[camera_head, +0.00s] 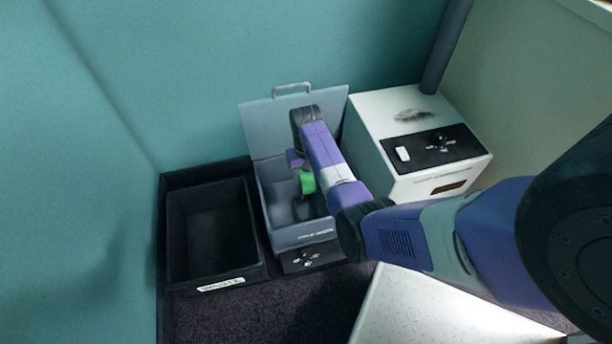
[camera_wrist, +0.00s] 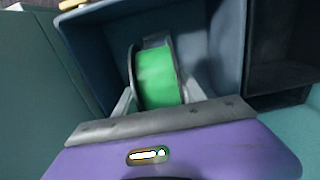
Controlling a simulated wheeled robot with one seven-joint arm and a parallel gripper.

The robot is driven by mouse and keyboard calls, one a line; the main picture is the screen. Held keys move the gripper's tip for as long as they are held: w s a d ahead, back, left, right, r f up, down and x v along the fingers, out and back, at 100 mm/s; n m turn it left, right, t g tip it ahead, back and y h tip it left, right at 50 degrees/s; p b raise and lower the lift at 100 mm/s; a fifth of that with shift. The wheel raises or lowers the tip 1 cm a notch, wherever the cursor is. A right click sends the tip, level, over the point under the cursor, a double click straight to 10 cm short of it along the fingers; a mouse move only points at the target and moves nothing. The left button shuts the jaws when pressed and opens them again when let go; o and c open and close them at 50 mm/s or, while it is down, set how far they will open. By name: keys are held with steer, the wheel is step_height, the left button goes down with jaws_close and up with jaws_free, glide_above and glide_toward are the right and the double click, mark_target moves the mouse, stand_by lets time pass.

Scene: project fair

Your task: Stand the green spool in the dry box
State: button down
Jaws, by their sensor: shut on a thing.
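The green spool (camera_head: 307,183) has dark flanges and a green winding. It also shows in the wrist view (camera_wrist: 157,78), with its flanged sides facing left and right. My gripper (camera_wrist: 157,94) is shut on the spool, one finger at each side. The dry box (camera_head: 302,236) is blue-grey, and its lid (camera_head: 265,130) stands open at the back. The spool is within the box opening, between the walls (camera_wrist: 227,38) in the wrist view. I cannot tell whether it touches the floor. My arm hides the box's right side in the head view.
A black open bin (camera_head: 213,277) stands left of the dry box. A white machine (camera_head: 379,118) with a black top panel stands close on the right. A pale metal plate (camera_head: 430,312) lies in front. Dark carpeted surface (camera_head: 270,315) is free at the front left.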

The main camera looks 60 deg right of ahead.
step_height(320, 180, down, 10)
steer(key=b, duration=0.6)
steer(key=shift+f+b, duration=0.2)
steer(key=shift+b, duration=0.1)
steer(key=shift+s+a+p, duration=0.1)
steer(key=shift+a+p, duration=0.05)
steer(key=shift+p, duration=0.3)
steer(key=shift+f+b, duration=1)
steer(key=shift+f, duration=0.3)
stand_by(0.3)
stand_by(0.4)
steer(key=c, duration=0.6)
jaws_free()
